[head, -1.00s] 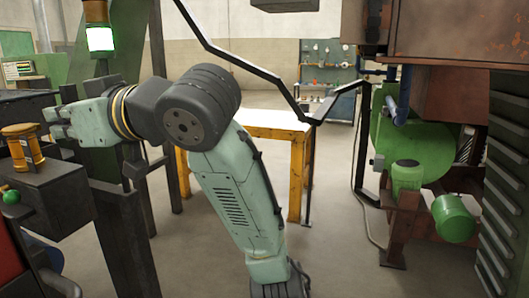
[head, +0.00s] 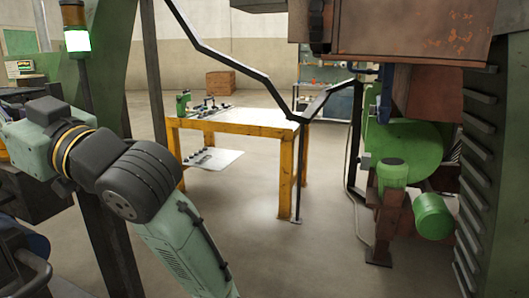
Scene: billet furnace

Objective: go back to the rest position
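My arm reaches up from the bottom of the head view, bends at a dark grey joint and runs to the left edge. Its pale green wrist end lies at the far left. My gripper itself is not in view, so I cannot see its fingers or whether it holds anything.
A yellow-framed table (head: 245,129) with small items on top stands in the middle. A green motor (head: 433,216) and rusty machine housing (head: 408,30) are on the right. A signal lamp (head: 77,40) stands at the upper left. The grey floor (head: 290,262) in front of the table is clear.

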